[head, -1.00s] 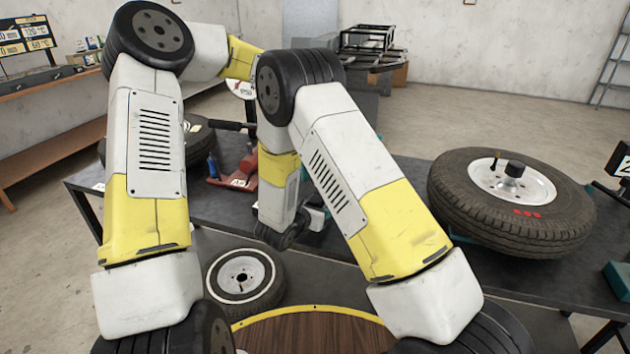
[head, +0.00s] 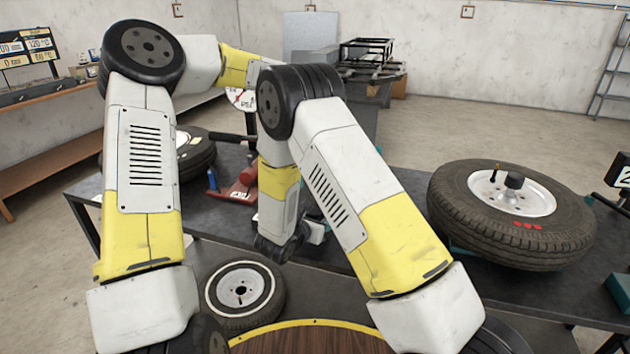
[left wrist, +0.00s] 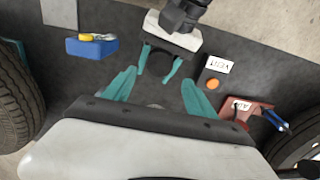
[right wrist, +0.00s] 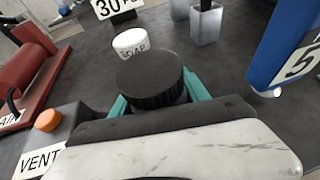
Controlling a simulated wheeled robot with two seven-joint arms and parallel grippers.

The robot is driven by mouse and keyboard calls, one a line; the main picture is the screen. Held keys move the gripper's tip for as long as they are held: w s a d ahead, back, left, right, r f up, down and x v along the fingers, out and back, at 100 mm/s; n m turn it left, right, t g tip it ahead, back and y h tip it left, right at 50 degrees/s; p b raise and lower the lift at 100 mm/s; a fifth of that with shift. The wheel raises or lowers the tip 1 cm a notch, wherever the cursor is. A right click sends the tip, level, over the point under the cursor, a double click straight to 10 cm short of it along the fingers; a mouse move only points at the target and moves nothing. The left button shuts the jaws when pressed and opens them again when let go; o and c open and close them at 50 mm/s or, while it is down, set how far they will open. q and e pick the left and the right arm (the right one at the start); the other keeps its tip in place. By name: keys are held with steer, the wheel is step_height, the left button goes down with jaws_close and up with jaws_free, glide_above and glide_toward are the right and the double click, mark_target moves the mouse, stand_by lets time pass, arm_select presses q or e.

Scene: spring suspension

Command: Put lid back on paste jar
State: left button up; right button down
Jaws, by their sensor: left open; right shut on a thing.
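A round black lid (right wrist: 150,80) with a ribbed edge sits between the teal fingers of my right gripper (right wrist: 158,95), which is shut on it. A white jar labelled SOAP (right wrist: 130,42) stands just beyond the lid in the right wrist view; the lid hides part of its near side. In the left wrist view, my left gripper (left wrist: 160,80) has its teal fingers spread wide, facing my right gripper and the dark lid (left wrist: 157,62). A dim grey shape low between the left fingers is unclear. In the head view my arms hide both gripper tips.
A VENT block with an orange button (right wrist: 48,120) and a red AIR tool (right wrist: 28,75) lie close to the left. A blue panel (right wrist: 285,50) stands at right. A blue tray (left wrist: 90,46) and a large tyre (head: 515,215) are on the dark table.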

mark_target(315, 209)
arm_select(q)
step_height(315, 209, down, 8)
steer(key=shift+r, duration=0.15)
stand_by(0.3)
jaws_close()
steer(key=m, duration=0.6)
steer(key=shift+m, duration=0.3)
steer(key=shift+o, duration=0.3)
jaws_free()
